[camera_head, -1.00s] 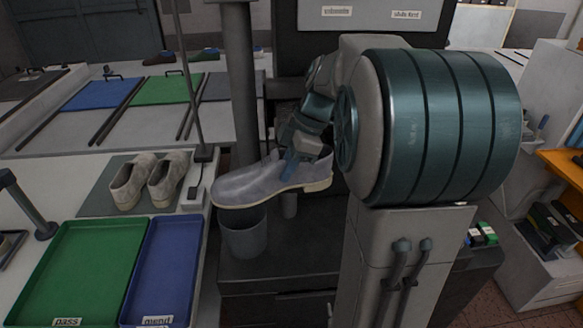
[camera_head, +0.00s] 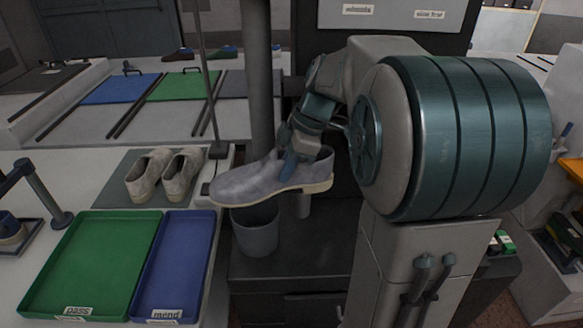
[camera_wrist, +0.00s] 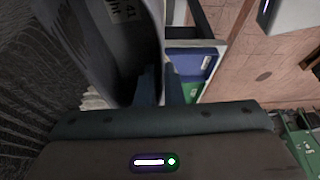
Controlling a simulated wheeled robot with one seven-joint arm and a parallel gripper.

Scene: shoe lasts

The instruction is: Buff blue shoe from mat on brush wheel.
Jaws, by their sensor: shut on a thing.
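The blue shoe (camera_head: 245,181) is a dull grey-blue low shoe with a pale sole. The shoe hangs in the air, toe to the left, above a grey bin. In the wrist view the shoe (camera_wrist: 100,40) fills the upper left, with my gripper (camera_wrist: 160,88) at its rim. The grey mat (camera_head: 112,190) lies on the left bench under a pair of beige-grey shoes (camera_head: 165,172). I cannot clearly make out the brush wheel; a dark, ridged surface (camera_wrist: 30,120) lies left of the shoe.
A green tray (camera_head: 95,255) labelled "pass" and a blue tray (camera_head: 178,262) labelled "mend" lie at the front left. The grey bin (camera_head: 255,232) stands below the shoe, beside a thick upright post (camera_head: 257,70).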

